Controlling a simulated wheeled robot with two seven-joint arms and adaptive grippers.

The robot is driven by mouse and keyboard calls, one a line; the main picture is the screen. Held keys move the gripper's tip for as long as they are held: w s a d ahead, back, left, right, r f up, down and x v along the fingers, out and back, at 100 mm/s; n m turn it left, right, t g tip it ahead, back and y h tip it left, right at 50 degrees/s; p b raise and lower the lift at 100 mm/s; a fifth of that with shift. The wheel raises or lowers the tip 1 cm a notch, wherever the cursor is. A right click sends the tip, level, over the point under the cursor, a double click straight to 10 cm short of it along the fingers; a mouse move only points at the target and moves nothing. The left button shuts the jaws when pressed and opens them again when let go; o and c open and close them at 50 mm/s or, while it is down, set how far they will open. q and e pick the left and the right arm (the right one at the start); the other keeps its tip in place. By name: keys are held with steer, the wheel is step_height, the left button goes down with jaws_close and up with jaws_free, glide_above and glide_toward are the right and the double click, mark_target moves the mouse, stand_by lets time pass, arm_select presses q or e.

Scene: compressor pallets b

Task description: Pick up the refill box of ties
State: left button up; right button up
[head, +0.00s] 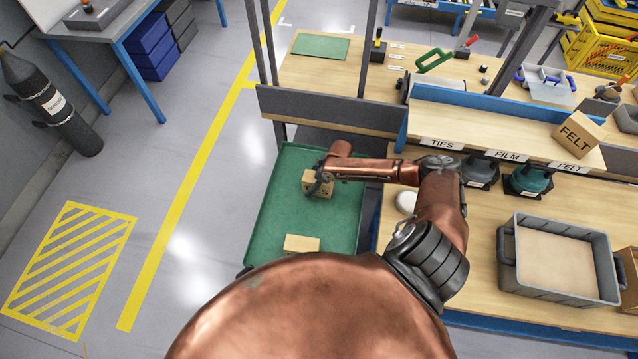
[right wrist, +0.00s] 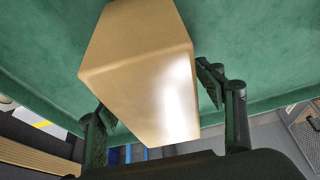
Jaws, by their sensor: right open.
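A tan box (head: 309,181) stands on the green top of a cart (head: 285,213), under my right gripper (head: 322,182). In the right wrist view the same tan box (right wrist: 145,75) reaches down between the two dark fingers of my right gripper (right wrist: 160,115). The fingers are apart, one on each side of it, and I cannot tell whether either touches. A second tan box (head: 301,244) lies nearer on the cart, partly cut off by my own body. I can read no label on either box. My left gripper is not in view.
A bench to the right has a shelf labelled TIES (head: 441,144), FILM and FELT, with a FELT box (head: 579,138) on top. A grey tote (head: 560,262) and a white round item (head: 406,202) are on the bench. Floor left of the cart is clear.

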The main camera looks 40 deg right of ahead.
steer(key=shift+f, duration=0.25)
stand_by(0.3)
steer(key=c, duration=1.6)
steer(key=shift+o, duration=0.2)
steer(key=shift+r, duration=0.1)
